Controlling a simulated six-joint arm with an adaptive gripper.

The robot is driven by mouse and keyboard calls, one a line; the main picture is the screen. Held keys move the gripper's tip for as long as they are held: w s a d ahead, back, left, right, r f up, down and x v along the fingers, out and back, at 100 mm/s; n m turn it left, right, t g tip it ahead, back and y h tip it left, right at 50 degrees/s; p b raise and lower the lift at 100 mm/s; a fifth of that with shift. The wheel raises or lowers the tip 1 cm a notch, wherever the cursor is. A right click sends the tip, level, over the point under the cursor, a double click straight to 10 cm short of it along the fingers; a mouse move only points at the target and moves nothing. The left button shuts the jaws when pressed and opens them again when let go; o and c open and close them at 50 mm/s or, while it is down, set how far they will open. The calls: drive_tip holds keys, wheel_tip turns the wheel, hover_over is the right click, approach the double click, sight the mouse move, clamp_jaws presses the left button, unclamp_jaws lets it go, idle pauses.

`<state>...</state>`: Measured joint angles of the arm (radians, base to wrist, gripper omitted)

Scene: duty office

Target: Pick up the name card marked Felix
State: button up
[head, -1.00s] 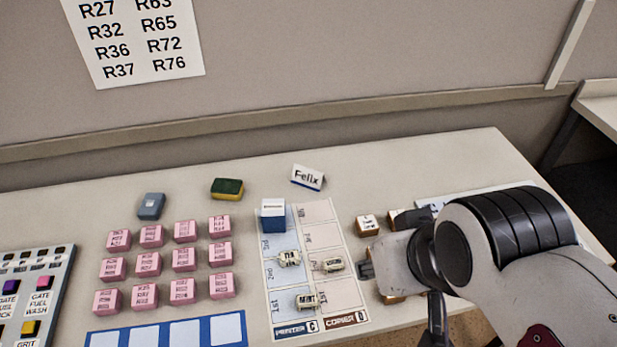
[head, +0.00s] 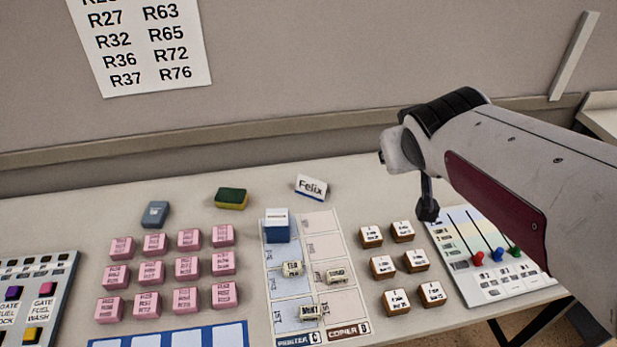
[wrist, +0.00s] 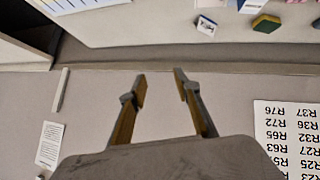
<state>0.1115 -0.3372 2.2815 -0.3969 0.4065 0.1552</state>
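The name card marked Felix (head: 311,187) stands tent-like near the back of the table, white with a blue lower edge. In the wrist view the small white card (wrist: 207,26) shows near the top, right of centre. My gripper shows in the wrist view (wrist: 159,75) with its two fingers apart and nothing between them. It faces the wall, and the card lies off to the side of the fingers, well apart from them.
A green and yellow sponge (head: 231,198) and a blue-grey object (head: 155,214) lie left of the card. A blue box (head: 277,226) stands on the printer and copier sheet (head: 322,225) in front. Pink blocks (head: 187,268), wooden blocks (head: 383,266) and a slider panel (head: 490,285) fill the front.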

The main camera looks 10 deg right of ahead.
drive_tip(key=w+d+f+n+t+y, duration=0.1)
drive_tip(key=w+f+n+t+y, duration=0.15)
drive_tip(key=w, duration=0.95)
drive_tip(key=w+d+f+n+t+y, duration=0.1)
drive_tip(key=w+d+f+n, duration=0.15)
drive_tip(key=w, duration=0.95)
drive_tip(key=n+g+y, duration=0.4)
drive_tip(key=n+y, duration=0.1)
drive_tip(key=y, duration=0.5)
approach(313, 185)
drive_tip(key=shift+w+a+r, duration=0.1)
drive_tip(key=shift+w+r, duration=0.85)
drive_tip(key=shift+r, duration=0.1)
drive_tip(key=shift+s+a+f+g, duration=0.15)
drive_tip(key=shift+s+f+g, duration=0.15)
drive_tip(key=shift+f, duration=0.1)
drive_tip(key=shift+x, duration=1.3)
drive_tip(key=shift+w+a, duration=0.1)
drive_tip(key=shift+w, duration=0.05)
